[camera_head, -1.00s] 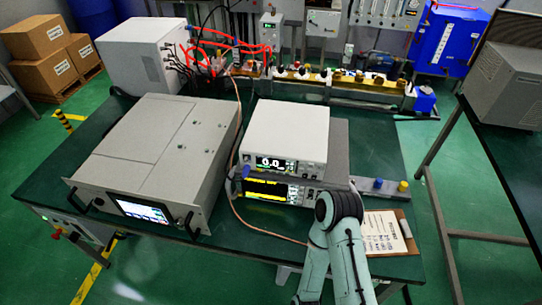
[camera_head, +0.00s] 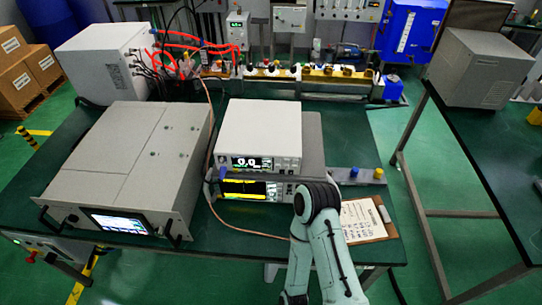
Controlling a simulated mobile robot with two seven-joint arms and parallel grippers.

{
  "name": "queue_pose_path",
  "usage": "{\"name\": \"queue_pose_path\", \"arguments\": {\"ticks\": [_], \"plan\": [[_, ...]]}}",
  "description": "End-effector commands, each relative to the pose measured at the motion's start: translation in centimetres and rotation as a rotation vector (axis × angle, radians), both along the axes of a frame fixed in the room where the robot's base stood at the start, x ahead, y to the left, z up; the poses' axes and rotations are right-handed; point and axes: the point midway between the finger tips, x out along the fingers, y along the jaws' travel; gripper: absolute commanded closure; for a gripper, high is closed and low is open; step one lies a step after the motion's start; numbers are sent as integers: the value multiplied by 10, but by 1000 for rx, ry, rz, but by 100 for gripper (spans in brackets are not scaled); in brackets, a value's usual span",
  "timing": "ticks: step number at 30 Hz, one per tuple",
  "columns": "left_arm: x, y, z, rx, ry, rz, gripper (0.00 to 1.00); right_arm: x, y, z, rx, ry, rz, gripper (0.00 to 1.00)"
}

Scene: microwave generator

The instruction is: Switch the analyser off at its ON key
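The analyser is probably the lower bench instrument, with a yellow trace on its dark screen (camera_head: 245,187). It sits under a white instrument (camera_head: 260,130) whose display reads about 0.0. The ON key is too small to make out, and the right part of the analyser's front is partly hidden by my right arm. That pale green arm, with its dark joint, rises from the bottom edge in front of the analyser's right end. No fingertips of my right gripper show. My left arm and gripper are out of view.
A large grey cabinet unit (camera_head: 130,160) with a lit screen stands left of the analyser. A copper cable (camera_head: 208,150) runs between them. A clipboard (camera_head: 365,220) lies at the right front. A bar with blue and yellow knobs (camera_head: 350,176) extends right. Bare green tabletop (camera_head: 345,125) lies behind.

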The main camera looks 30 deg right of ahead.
Motion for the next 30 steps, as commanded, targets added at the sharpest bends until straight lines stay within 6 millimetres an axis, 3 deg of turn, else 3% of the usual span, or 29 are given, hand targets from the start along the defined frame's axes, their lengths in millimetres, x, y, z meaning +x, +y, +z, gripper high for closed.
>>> {"name": "queue_pose_path", "arguments": {"ticks": [2, 3, 6, 30], "plan": [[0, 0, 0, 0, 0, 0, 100, 0, 0, 0, 0, 0, 0, 61], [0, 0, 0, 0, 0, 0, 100, 0, 0, 0, 0, 0, 0, 74], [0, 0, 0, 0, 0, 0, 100, 0, 0, 0, 0, 0, 0, 100], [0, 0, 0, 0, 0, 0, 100, 0, 0, 0, 0, 0, 0, 100]]}}
